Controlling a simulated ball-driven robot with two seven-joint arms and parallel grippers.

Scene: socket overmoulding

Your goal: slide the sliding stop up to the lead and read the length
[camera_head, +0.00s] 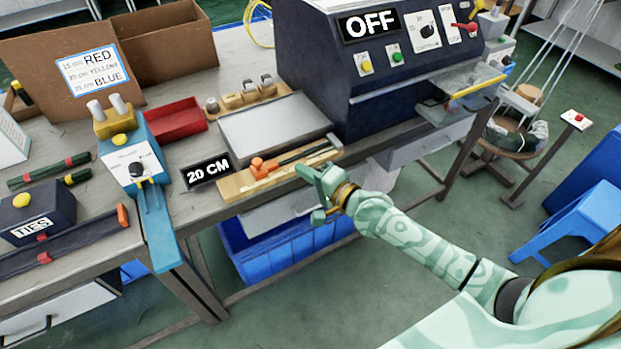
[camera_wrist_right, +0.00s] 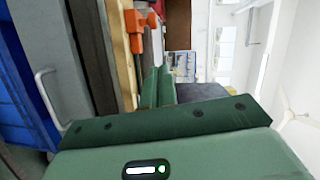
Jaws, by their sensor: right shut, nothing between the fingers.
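The orange sliding stop (camera_head: 262,167) sits on the wooden measuring board (camera_head: 232,187) near its left part. The dark lead (camera_head: 303,151) lies along the board to the right of the stop; I cannot tell whether they touch. A sign at the board's left end (camera_head: 207,169) reads 20 CM. My right gripper (camera_head: 307,173) is shut and empty at the board's front edge, right of the stop. In the right wrist view its green fingers (camera_wrist_right: 158,88) are together, with the orange stop (camera_wrist_right: 135,35) beyond them. My left gripper is out of view.
A grey tray (camera_head: 275,127) lies behind the board, with a red bin (camera_head: 176,120) to its left. A dark machine (camera_head: 385,70) marked OFF stands to the right. A blue device (camera_head: 133,165) stands left of the sign. A blue crate (camera_head: 285,250) is below the bench.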

